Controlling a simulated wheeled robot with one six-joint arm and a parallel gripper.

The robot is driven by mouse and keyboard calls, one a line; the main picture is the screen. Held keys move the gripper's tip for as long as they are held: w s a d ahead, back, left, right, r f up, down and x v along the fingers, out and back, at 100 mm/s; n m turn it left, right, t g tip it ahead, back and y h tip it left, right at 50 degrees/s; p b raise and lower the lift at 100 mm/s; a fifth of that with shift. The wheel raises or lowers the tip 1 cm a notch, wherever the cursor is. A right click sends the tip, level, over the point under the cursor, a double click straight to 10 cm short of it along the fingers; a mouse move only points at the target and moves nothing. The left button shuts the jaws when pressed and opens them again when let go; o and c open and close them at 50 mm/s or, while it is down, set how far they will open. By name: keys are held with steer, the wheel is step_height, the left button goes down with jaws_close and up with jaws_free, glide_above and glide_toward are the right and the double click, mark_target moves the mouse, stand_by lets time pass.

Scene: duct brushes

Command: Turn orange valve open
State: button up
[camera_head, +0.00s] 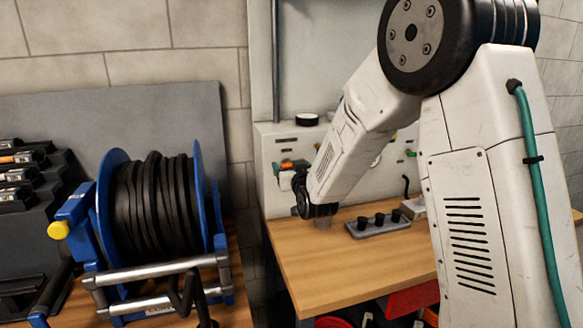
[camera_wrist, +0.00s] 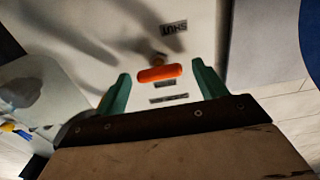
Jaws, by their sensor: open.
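The orange valve handle (camera_wrist: 159,73) lies crosswise in the wrist view, on a short stem from a pale panel (camera_wrist: 195,20). A label reading SHUT (camera_wrist: 173,27) shows upside down above it, and two more small labels below are too small to read. My gripper (camera_wrist: 161,76) is open, with one green finger on each side of the handle. Small gaps show between fingers and handle. In the head view the orange handle (camera_head: 286,166) is a small spot at the panel's left, with my gripper (camera_head: 292,171) right at it.
A wooden bench (camera_head: 320,270) stands below the panel, with a grey holder of black knobs (camera_head: 376,225) on it. A blue cable reel (camera_head: 155,210) stands at the left, beside black racks (camera_head: 30,190). A black round object (camera_head: 307,119) sits on the panel's top.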

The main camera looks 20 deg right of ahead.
steer(key=shift+c, duration=0.3)
steer(key=c, duration=0.9)
steer(key=shift+a+f+n, duration=0.1)
steer(key=shift+n, duration=2.9)
steer(key=shift+a+f+n, duration=0.1)
steer(key=shift+n, duration=2.9)
steer(key=shift+a+f+n, duration=0.1)
steer(key=shift+n, duration=2.9)
